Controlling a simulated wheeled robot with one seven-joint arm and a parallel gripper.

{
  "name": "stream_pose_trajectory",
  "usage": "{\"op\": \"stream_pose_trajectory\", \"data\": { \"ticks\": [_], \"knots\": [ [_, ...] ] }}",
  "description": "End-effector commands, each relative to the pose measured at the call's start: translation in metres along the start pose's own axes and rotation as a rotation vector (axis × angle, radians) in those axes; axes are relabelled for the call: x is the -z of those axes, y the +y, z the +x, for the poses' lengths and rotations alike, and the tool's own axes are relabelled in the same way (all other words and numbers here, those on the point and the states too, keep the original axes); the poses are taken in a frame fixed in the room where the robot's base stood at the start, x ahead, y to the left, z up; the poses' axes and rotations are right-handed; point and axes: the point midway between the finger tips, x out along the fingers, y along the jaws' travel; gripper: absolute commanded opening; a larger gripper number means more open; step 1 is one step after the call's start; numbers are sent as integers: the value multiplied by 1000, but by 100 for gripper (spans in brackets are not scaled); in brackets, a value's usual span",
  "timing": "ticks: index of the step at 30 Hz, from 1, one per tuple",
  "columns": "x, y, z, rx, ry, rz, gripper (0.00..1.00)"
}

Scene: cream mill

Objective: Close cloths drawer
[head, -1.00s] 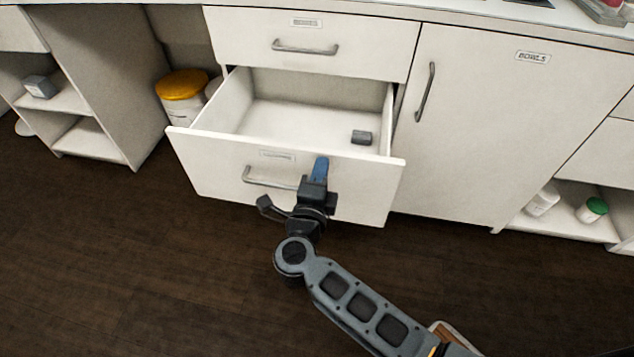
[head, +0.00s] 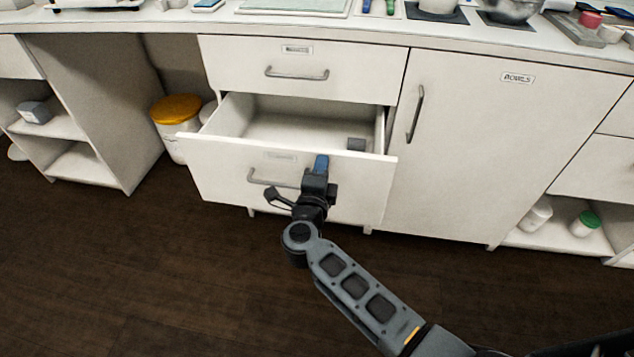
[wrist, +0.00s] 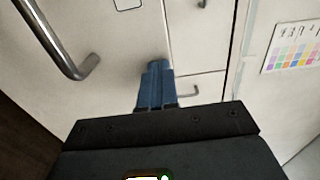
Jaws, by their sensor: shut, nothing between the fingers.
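The open lower drawer (head: 225,185) stands out from the white cabinet in the head view, with a label and a bar handle (head: 262,181) on its front. The label is too small to read. A small grey block (head: 356,144) lies inside at the right. My gripper (head: 321,163) is shut and empty, its blue fingertips at the drawer front, right of the handle. In the wrist view the shut blue fingers (wrist: 156,84) point at the white front and seem to touch it, with the handle (wrist: 62,50) to their left.
A closed drawer (head: 340,80) is above and a closed cupboard door labelled bowls (head: 480,150) is to the right. A tub with a yellow lid (head: 177,110) stands left of the drawer. Open shelves flank both sides. The dark floor (head: 130,270) in front is clear.

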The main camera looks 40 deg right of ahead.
Motion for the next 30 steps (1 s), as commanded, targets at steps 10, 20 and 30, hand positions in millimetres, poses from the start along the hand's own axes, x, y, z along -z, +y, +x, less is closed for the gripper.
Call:
{"op": "stream_pose_trajectory", "data": {
  "ticks": [10, 20, 30],
  "knots": [
    [0, 1, 101, 1, 4, 3, 0],
    [0, 2, 181, 1, 1, 3, 0],
    [0, 2, 224, 0, 0, 0, 0]
  ]
}}
